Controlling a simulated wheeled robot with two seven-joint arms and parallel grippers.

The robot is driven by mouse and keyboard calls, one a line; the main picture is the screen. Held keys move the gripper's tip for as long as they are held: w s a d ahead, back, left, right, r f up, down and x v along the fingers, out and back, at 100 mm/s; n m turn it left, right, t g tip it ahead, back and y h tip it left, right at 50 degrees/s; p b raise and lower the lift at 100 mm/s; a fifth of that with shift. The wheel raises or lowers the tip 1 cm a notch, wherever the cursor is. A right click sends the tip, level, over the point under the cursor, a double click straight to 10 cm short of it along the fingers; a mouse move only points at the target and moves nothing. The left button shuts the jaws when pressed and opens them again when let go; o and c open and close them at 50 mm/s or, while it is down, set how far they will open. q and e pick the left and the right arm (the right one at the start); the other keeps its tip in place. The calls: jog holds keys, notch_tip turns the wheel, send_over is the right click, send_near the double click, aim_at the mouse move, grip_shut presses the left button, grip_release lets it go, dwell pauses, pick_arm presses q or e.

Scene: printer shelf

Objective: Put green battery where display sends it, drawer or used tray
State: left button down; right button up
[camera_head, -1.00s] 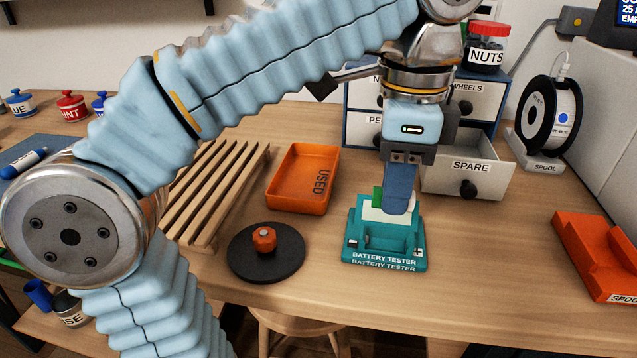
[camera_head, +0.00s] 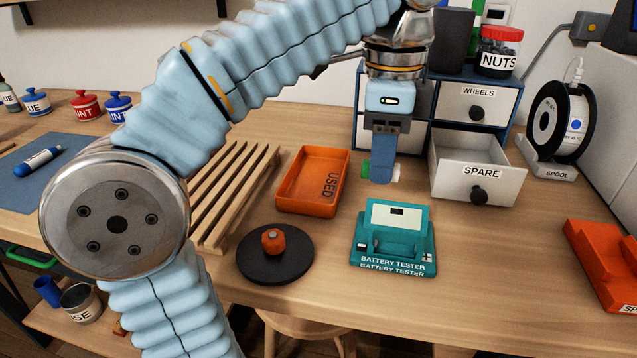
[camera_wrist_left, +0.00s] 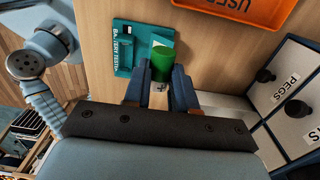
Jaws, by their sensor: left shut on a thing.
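My left gripper (camera_head: 381,176) is shut on the green battery (camera_head: 366,171), above and behind the battery tester. The battery's green end sticks out left of the fingers and a pale end shows on the right; the fingers hide its middle. In the left wrist view the battery (camera_wrist_left: 162,58) sits between the blue fingers. The teal battery tester (camera_head: 392,250) stands on the table, empty, with a small dark display (camera_head: 397,212) whose reading is too small to tell. The orange used tray (camera_head: 302,188) is empty, left of the gripper. The SPARE drawer (camera_head: 478,180) is pulled open.
A black disc with an orange knob (camera_head: 273,242) lies left of the tester. A slatted wooden rack (camera_head: 228,190) is beyond the tray's left side. The drawer cabinet (camera_head: 520,88), a spool stand (camera_head: 553,170) and an orange holder (camera_head: 605,265) are around the right.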

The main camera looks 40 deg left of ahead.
pick_arm(q)
jog(key=w+a, duration=0.2)
jog(key=a, duration=1.3)
jog(key=b, duration=0.1)
send_over(310, 179)
notch_tip(310, 179, down, 5)
jog(key=shift+f, duration=0.55)
jog(key=c, duration=0.8)
grip_release()
